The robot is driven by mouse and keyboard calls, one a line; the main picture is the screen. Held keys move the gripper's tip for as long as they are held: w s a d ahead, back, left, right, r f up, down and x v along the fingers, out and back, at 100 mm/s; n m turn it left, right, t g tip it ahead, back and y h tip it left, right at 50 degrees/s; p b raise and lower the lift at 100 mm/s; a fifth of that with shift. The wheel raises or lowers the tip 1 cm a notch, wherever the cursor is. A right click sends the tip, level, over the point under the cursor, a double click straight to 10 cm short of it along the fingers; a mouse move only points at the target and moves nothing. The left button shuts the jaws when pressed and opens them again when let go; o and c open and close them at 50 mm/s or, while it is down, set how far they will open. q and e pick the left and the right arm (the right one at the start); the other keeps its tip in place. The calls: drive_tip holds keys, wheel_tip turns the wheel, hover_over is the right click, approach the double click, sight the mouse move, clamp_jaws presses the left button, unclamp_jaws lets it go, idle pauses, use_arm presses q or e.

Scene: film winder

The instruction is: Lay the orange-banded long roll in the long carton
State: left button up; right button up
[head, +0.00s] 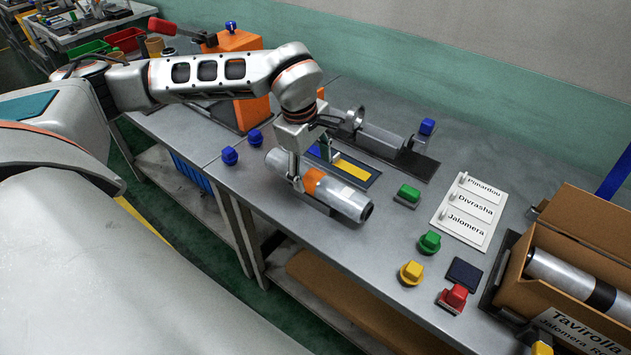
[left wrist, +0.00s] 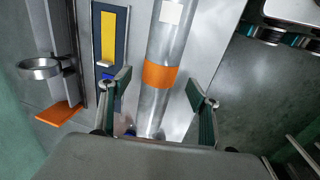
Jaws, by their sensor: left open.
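The orange-banded long roll (head: 335,193) is a silvery cylinder lying on the grey bench. Its orange band shows clearly in the left wrist view (left wrist: 160,74). My left gripper (head: 298,180) is over the roll near the band and points down. In the left wrist view its open fingers (left wrist: 157,90) stand on either side of the roll, with gaps beside it. A long brown carton (head: 560,312), open at the top and lettered "Tavirolla", stands at the right. A silvery roll with a dark band (head: 575,280) lies in it. My right gripper is not in view.
A winder (head: 380,138) with a spindle stands behind the roll. Green (head: 429,242), yellow (head: 411,272) and red (head: 453,298) knobs and a white label board (head: 468,213) lie between roll and carton. Blue knobs (head: 229,156) are at the left. The bench front edge is near the roll.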

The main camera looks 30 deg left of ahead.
sight(314, 175)
use_arm(q)
drive_tip(key=shift+w+f, duration=0.2)
drive_tip(key=shift+f, duration=0.75)
drive_tip(key=shift+w+f, duration=0.15)
drive_tip(key=shift+f, duration=0.8)
drive_tip(key=c, duration=1.6)
drive_tip(key=shift+c, duration=0.2)
drive_tip(key=shift+r, duration=0.1)
